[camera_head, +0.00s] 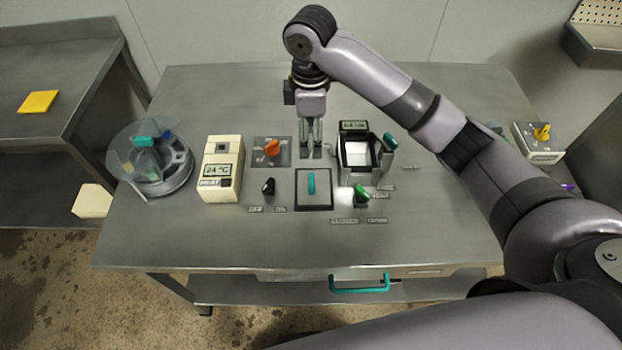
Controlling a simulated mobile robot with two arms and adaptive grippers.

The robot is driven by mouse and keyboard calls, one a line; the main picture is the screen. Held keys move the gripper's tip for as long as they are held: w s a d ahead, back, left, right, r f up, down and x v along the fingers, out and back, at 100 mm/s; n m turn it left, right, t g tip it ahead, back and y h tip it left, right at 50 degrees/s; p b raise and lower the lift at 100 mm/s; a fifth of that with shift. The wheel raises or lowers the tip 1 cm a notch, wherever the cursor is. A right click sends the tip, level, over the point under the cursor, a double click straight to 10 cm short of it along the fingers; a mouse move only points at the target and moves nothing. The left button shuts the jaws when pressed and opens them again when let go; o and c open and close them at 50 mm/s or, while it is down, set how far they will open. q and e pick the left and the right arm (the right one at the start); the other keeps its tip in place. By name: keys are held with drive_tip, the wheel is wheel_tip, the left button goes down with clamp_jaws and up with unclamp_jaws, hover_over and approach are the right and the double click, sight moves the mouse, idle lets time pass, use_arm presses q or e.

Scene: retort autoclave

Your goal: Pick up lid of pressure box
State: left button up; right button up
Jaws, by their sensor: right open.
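A flat dark-edged square plate with a teal handle (313,201), which looks like the lid, lies on the steel table in the middle. Behind it to the right stands an open-topped box with dark walls and a pale inside (346,170), which looks like the pressure box. A small display is at its back and a teal piece at its right corner. My right gripper (311,154) points down behind the plate, left of the box. My left gripper is out of view.
An orange knob on a panel (271,150), a cream temperature unit (222,170), a black knob (268,186) and a green knob (361,193) stand around the plate. A round clear-covered container (173,182) is at the left. The table's front strip (250,245) is clear.

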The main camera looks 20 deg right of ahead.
hover_over(313, 180)
wheel_tip(313, 180, down, 5)
drive_tip(key=f, duration=0.2)
drive_tip(key=f+p, duration=0.1)
drive_tip(key=f, duration=0.3)
drive_tip(key=shift+w+a+p, duration=0.2)
drive_tip(key=shift+w+p, duration=0.05)
drive_tip(key=shift+p, duration=0.1)
drive_tip(key=shift+f, duration=0.45)
drive_tip(key=shift+s+f+p, duration=0.15)
drive_tip(key=shift+f+p, duration=0.15)
drive_tip(key=shift+f, duration=0.05)
drive_tip(key=f, duration=0.1)
drive_tip(key=f+p, duration=0.1)
drive_tip(key=f, duration=0.1)
drive_tip(key=shift+s+d+f, duration=0.2)
drive_tip(key=shift+f, duration=0.5)
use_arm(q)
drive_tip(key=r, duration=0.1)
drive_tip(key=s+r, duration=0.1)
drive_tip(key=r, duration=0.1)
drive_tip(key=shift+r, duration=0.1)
